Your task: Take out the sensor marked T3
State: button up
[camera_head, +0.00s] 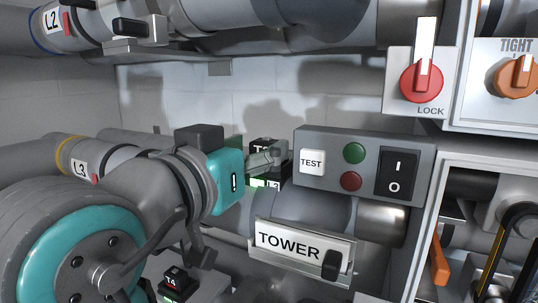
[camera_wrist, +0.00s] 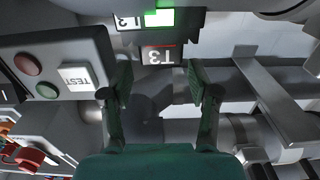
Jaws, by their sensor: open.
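The T3 sensor is a black block with a red line and a white T3 mark. It shows upside down in the wrist view (camera_wrist: 160,55), at the top middle, beside a lit green lamp (camera_wrist: 159,18) and an L3 label. In the head view the sensor (camera_head: 261,144) is partly hidden behind my gripper (camera_head: 270,160). In the wrist view my gripper (camera_wrist: 158,82) is open, its two fingers pointing at the sensor, one towards each side of it. I see no finger clearly touching it; the remaining gap is hard to judge.
A grey control box (camera_head: 365,170) with a TEST button, round buttons and a rocker switch stands close to the right. Below it are a TOWER plate (camera_head: 300,245) and pipes. Another sensor, T4 (camera_head: 172,282), sits low in front. A red LOCK switch (camera_head: 421,80) is upper right.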

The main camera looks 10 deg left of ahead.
aim_at(265, 142)
jog(key=shift+x, duration=1.85)
jog(key=shift+a, duration=0.1)
jog(key=c, duration=0.9)
